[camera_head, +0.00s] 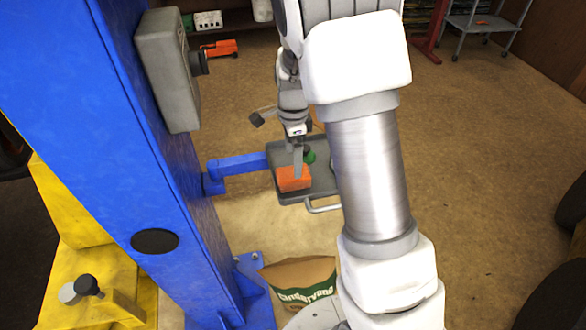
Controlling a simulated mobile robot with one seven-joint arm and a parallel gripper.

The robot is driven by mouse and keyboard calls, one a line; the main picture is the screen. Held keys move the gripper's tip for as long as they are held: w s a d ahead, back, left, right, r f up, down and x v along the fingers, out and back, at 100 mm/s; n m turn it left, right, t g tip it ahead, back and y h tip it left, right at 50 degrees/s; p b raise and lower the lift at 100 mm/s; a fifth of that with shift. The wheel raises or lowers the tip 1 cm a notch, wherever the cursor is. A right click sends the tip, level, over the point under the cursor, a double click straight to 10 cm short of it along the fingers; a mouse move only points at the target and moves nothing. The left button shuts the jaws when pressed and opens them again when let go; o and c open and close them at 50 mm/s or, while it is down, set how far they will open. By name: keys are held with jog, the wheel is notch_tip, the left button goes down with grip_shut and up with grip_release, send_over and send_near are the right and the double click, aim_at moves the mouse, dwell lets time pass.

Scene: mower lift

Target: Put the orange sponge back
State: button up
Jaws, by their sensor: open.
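The orange sponge (293,179) lies on the grey tray (320,183), near its left front part. The tray is fixed to the blue post by a short blue arm. My gripper (298,172) is open and points down right at the sponge, with a finger in front of its upper part. I cannot tell whether the finger touches the sponge. My arm hides much of the tray's right side.
A green object (309,157) sits on the tray behind the sponge. The blue lift post (120,130) with a grey box (168,70) stands close on the left. A paper bag (300,280) stands on the floor below the tray. Open floor lies to the right.

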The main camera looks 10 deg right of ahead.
jog(key=s+r+n+t+y, duration=0.1)
jog(key=s+r+n, duration=0.4)
jog(key=r, duration=0.4)
jog(key=s+r+n+t, duration=0.2)
jog(key=s+r+n, duration=0.3)
jog(key=r, duration=0.4)
jog(key=s+r+n+t+h, duration=0.1)
jog(key=s+r+n+t, duration=0.1)
jog(key=s+n, duration=0.6)
jog(key=s, duration=0.5)
jog(key=shift+s+r+t, duration=0.2)
jog(key=shift+r+t, duration=0.1)
jog(key=shift+r, duration=0.05)
